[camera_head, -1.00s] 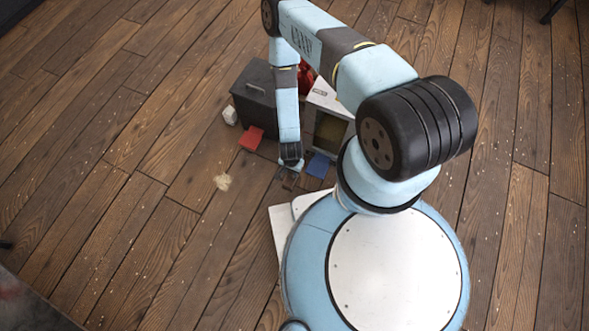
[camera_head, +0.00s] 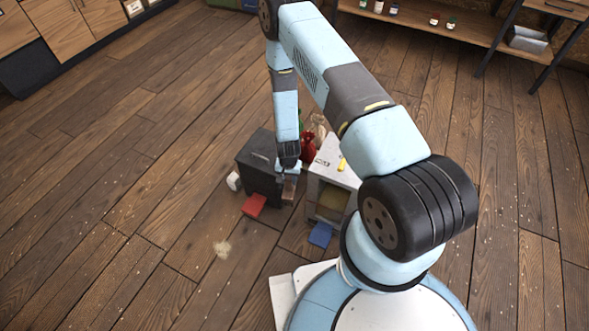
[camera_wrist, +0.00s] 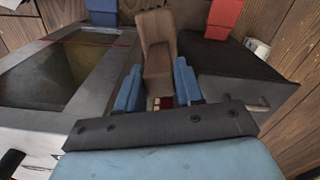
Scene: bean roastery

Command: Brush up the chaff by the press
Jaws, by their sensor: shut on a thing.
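The chaff (camera_head: 222,249) is a small pale patch on the wooden floor, in front of and left of two box-like machines. One is a dark box (camera_head: 258,160); the other is a pale grey box (camera_head: 333,180) with an open front. I cannot tell which is the press. My gripper (camera_head: 287,172) is between the two boxes, shut on a brown wood-like piece (camera_wrist: 155,45), perhaps the brush. That piece also shows below the gripper in the head view (camera_head: 289,188). The blue fingers grip its narrower end. The chaff is out of the wrist view.
A red pad (camera_head: 254,205) lies before the dark box and a blue pad (camera_head: 321,235) before the grey one. A small white item (camera_head: 233,181) stands left of the dark box. Red items (camera_head: 307,145) stand behind. Floor around the chaff is clear.

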